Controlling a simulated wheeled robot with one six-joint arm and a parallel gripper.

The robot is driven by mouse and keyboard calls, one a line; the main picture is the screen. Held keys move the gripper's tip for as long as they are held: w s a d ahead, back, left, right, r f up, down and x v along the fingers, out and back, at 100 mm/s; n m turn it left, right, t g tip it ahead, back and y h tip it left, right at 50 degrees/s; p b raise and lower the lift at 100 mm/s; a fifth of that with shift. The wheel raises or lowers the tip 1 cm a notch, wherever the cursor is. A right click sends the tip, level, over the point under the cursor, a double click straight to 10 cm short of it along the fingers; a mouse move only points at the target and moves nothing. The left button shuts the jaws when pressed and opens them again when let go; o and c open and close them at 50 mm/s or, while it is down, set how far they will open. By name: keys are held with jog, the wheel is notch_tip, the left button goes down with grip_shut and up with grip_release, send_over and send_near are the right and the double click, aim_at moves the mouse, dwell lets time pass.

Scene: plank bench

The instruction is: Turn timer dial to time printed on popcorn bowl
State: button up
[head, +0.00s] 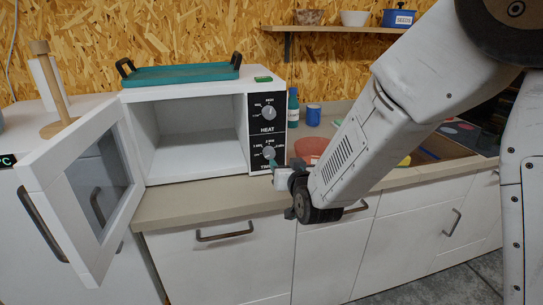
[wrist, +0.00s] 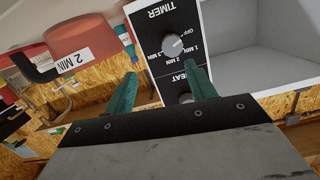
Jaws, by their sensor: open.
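The microwave (head: 190,92) stands on the bench with its door open to the left and its cavity empty. The timer dial (head: 269,153) is the lower grey knob on its black panel. In the wrist view the timer dial (wrist: 172,45) appears upside down, with OFF, 1, 2 and 3 MIN around it; its pointer seems to face OFF. A red bowl (head: 311,148) stands right of the microwave; in the wrist view the red bowl (wrist: 82,35) carries a "2 MIN" label. My gripper (wrist: 162,84) is open and empty, close in front of the panel, apart from the timer dial.
The heat dial (head: 268,112) sits above the timer dial. A teal tray (head: 182,75) lies on the microwave. A bottle (head: 293,107) and a blue can (head: 313,115) stand behind the red bowl. The open door (head: 85,185) takes up the left side. A wall shelf (head: 340,29) holds bowls and a blue pot.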

aim_at(270, 154)
jog(key=shift+t, duration=0.8)
jog(key=w+a, duration=0.1)
jog(key=w, duration=0.1)
jog(key=w+a, duration=0.2)
jog(key=w, duration=0.1)
jog(key=w+a+f, duration=0.1)
jog(key=w, duration=0.1)
jog(key=shift+w+a+f, duration=0.1)
jog(key=shift+w+a, duration=0.1)
jog(key=shift+w, duration=0.15)
jog(key=c, duration=1)
